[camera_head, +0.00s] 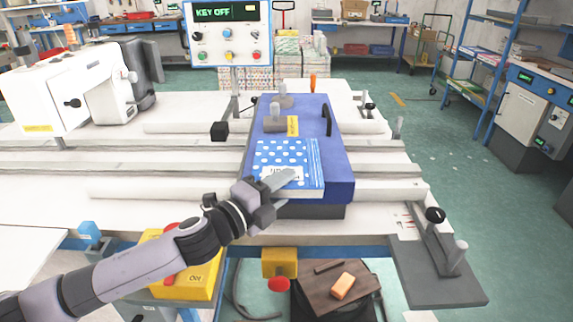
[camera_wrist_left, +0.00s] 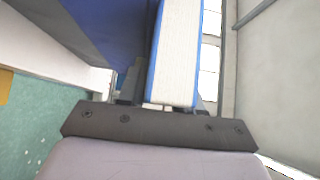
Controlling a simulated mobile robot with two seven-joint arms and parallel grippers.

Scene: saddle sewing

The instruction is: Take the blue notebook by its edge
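The blue notebook (camera_head: 287,160) with white dots and a pale label lies flat on a larger dark blue block (camera_head: 338,180) at the middle of the bench. My left gripper (camera_head: 277,184) is at the notebook's near edge, with one finger above its cover. In the left wrist view, the notebook's white page edge (camera_wrist_left: 176,60) stands between my two fingers (camera_wrist_left: 166,98), one on each side. The fingers are close to both covers; I cannot tell if they press on them. The gripper partly hides the notebook's front left corner. My right gripper is not in view.
Metal posts (camera_head: 275,112), a yellow tag (camera_head: 293,126) and a black handle (camera_head: 327,119) are on the block behind the notebook. A white sewing machine (camera_head: 75,90) stands at the left, a control panel (camera_head: 228,35) behind. A grey plate (camera_head: 440,275) juts out at the front right.

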